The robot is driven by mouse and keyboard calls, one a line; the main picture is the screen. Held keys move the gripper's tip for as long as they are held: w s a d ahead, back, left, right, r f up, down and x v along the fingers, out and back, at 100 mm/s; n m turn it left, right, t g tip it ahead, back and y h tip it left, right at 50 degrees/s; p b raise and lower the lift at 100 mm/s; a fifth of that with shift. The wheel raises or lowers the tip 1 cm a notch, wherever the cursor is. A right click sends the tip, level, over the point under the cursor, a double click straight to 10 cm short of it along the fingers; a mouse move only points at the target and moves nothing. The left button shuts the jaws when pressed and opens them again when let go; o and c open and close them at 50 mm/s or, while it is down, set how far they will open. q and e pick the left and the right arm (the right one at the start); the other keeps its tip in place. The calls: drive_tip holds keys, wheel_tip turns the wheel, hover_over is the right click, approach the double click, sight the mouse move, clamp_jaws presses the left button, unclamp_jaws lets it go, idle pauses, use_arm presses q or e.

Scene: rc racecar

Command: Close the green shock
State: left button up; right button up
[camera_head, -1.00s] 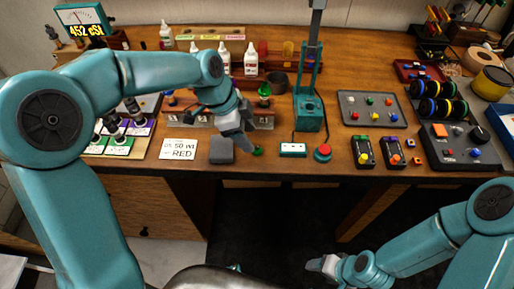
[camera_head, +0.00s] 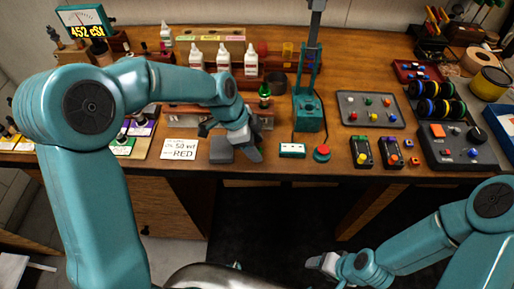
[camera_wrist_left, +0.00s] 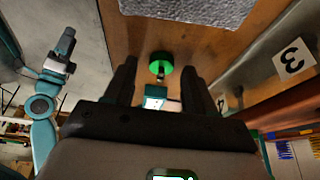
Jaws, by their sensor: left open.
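The green shock (camera_head: 264,91) appears to stand upright in the numbered rack (camera_head: 266,122) at the back of the bench's front area. A round green cap (camera_wrist_left: 160,66) lies on the wood near a grey block (camera_head: 221,150). My left gripper (camera_head: 251,150) is open just above the bench, right of the grey block. In the left wrist view the cap shows between its two spread fingers, apart from them. In the head view my gripper hides the cap. My right gripper (camera_head: 318,263) is low in front of the bench; its jaws are too small to read.
A card reading RED (camera_head: 180,150) lies left of the block. A white-topped box (camera_head: 292,150) and a red button (camera_head: 322,153) sit to the right. A teal press (camera_head: 309,112) stands behind them. White bottles (camera_head: 223,58) line the back.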

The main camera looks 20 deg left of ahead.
use_arm(q)
drive_tip(key=c, duration=1)
clamp_jaws()
drive_tip(key=shift+r, duration=0.15)
wheel_tip(320, 180, up, 20)
